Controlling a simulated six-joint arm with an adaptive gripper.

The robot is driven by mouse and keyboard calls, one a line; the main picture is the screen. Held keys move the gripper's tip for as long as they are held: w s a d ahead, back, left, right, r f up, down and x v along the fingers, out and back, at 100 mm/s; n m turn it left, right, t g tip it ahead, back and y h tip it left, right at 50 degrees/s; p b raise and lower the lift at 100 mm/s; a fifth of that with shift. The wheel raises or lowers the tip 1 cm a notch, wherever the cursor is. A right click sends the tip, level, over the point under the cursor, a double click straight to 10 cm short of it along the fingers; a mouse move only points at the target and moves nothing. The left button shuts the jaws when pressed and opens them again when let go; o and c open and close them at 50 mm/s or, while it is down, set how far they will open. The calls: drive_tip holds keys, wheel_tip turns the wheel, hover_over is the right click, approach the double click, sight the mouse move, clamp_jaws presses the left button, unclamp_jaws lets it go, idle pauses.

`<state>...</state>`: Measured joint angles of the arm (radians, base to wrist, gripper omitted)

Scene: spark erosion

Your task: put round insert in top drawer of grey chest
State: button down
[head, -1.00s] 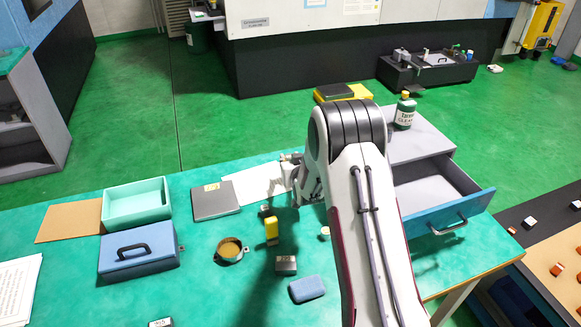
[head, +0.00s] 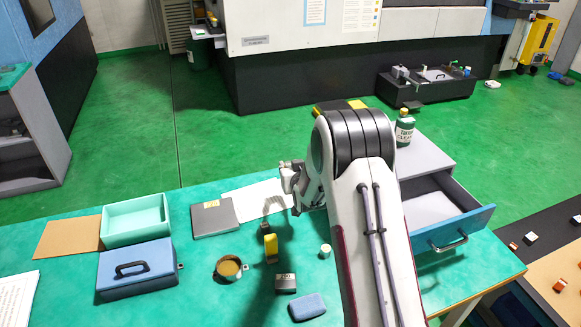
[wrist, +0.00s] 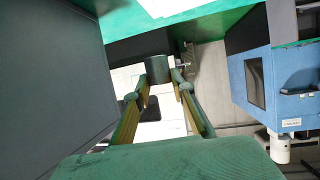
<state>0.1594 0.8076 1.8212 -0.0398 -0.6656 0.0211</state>
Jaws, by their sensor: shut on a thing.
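The grey chest (head: 432,158) stands at the right of the table in the head view, partly behind my arm. A drawer with a blue front (head: 455,228) is pulled out, and its visible floor looks empty. My gripper (wrist: 158,84) is shut on a dark round piece, seemingly the round insert (wrist: 157,66), held at the fingertips in the wrist view. In the head view my wrist is left of the chest, above the table; the fingertips and the held piece are hidden there.
A green bottle (head: 404,130) stands on the chest. A mint tray (head: 137,237), blue box (head: 137,285), brown-filled cup (head: 229,283), yellow piece (head: 271,249), small pale cylinder (head: 325,251) and blue block (head: 307,308) are on the table.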

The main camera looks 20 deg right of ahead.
drive_tip(key=shift+r, duration=0.2)
wheel_tip(320, 180, up, 23)
drive_tip(key=d+m+h, duration=0.1)
drive_tip(key=shift+w+d+r+h, duration=0.2)
drive_tip(key=shift+w+d+h, duration=0.1)
drive_tip(key=shift+d+h, duration=0.1)
idle(1.1)
drive_tip(key=shift+r, duration=0.1)
